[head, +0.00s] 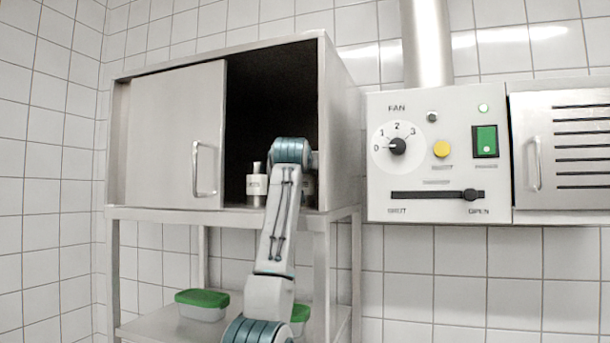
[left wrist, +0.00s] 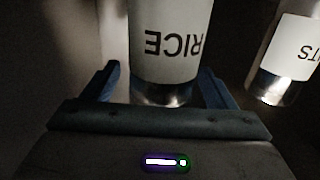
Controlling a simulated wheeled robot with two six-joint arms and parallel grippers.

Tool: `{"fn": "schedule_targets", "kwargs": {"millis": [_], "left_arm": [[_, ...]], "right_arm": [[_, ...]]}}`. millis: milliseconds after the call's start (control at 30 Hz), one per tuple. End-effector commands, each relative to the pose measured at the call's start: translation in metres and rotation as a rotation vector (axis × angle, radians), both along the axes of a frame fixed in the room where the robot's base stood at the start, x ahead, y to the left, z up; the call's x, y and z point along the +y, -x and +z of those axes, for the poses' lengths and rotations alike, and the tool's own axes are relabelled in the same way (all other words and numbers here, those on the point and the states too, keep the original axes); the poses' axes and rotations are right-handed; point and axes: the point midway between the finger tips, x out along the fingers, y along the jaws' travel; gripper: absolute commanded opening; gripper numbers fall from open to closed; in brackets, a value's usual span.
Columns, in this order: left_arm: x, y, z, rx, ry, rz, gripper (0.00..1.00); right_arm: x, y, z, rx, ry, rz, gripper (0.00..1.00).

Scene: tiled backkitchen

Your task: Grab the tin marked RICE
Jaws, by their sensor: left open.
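The tin marked RICE (left wrist: 170,45) shows large in the left wrist view, upside down, with a white label and a shiny metal end. My left gripper (left wrist: 162,82) is open, with one finger on each side of the tin; I cannot tell if they touch it. A second tin (left wrist: 280,50), its label ending in TS, stands to the right.
The metal cabinet (head: 340,120) has a sliding door (head: 170,130) covering its left half; its right half is open and dark inside. Below, a shelf holds green-lidded boxes (head: 202,304). A fan control panel (head: 440,150) is on the wall to the right.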

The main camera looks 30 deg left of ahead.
Motion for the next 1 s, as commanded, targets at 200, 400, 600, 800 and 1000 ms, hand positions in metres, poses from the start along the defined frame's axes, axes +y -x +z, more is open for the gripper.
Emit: {"fn": "schedule_targets", "kwargs": {"millis": [200,400,600,800,1000], "left_arm": [[0.007,-0.016,0.0,0.001,0.0,0.0,0.79],[0.007,-0.017,-0.002,0.0,0.0,0.0,0.79],[0.007,-0.017,-0.002,0.0,0.0,0.0,0.5],[0.007,-0.016,0.0,-0.002,-0.001,0.0,0.2],[0.007,-0.016,0.0,-0.002,-0.001,0.0,0.2]], "right_arm": [[0.0,-0.004,0.016,-0.006,0.0,0.0,1.0],[0.0,0.001,0.014,0.001,0.0,0.0,1.0],[-0.002,0.003,0.014,0.003,0.002,0.001,1.0],[-0.003,0.003,0.015,0.003,0.003,0.001,1.0],[-0.004,0.003,0.014,0.003,0.003,0.001,1.0]]}}
